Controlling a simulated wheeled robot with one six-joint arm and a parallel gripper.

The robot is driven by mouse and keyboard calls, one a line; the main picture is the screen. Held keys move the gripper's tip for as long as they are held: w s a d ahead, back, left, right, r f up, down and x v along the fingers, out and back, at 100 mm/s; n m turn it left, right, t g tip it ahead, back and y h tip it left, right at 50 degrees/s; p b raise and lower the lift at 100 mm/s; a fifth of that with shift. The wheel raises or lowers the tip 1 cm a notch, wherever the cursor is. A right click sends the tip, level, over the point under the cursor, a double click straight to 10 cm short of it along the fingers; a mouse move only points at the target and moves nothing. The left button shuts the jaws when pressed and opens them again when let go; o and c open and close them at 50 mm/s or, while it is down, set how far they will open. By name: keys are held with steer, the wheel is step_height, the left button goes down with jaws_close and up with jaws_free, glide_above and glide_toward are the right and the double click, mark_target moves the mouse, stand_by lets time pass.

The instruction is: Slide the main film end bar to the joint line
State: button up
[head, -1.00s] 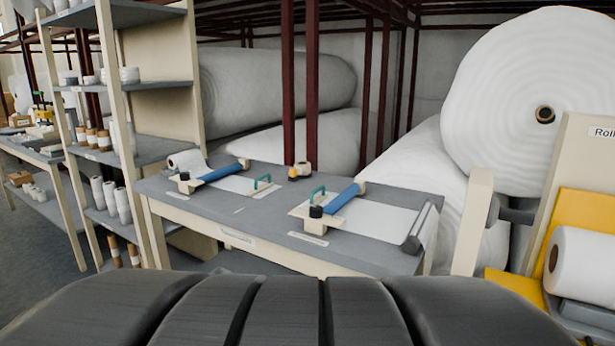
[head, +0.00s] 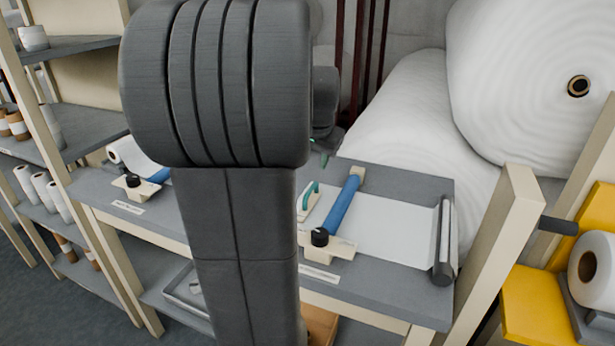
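On the grey table (head: 385,308), a white film sheet (head: 392,232) lies flat at the right station. A dark grey bar (head: 444,243) lies across its right end; I cannot tell whether this is the main film end bar. A blue roller (head: 342,206) with a black knob (head: 319,237) crosses the sheet's left side. A teal handle (head: 309,194) stands left of the roller. My arm rises in front, hiding the table's middle. My gripper (head: 323,147) shows only in part beyond the arm, above the table's back edge; a small teal bit shows there. Its fingers are unclear.
A left station with a white roll (head: 118,152) and blue roller is partly hidden by my arm. Shelves (head: 85,135) stand at left. A cream post (head: 497,245) and yellow stand (head: 548,290) are close on the right. Huge wadding rolls (head: 530,85) fill the back.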

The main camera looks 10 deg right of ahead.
mark_target(312, 186)
steer(key=x, duration=1.1)
steer(key=shift+w+f, duration=0.2)
steer(key=shift+f, duration=0.15)
steer(key=shift+c, duration=0.4)
jaws_close()
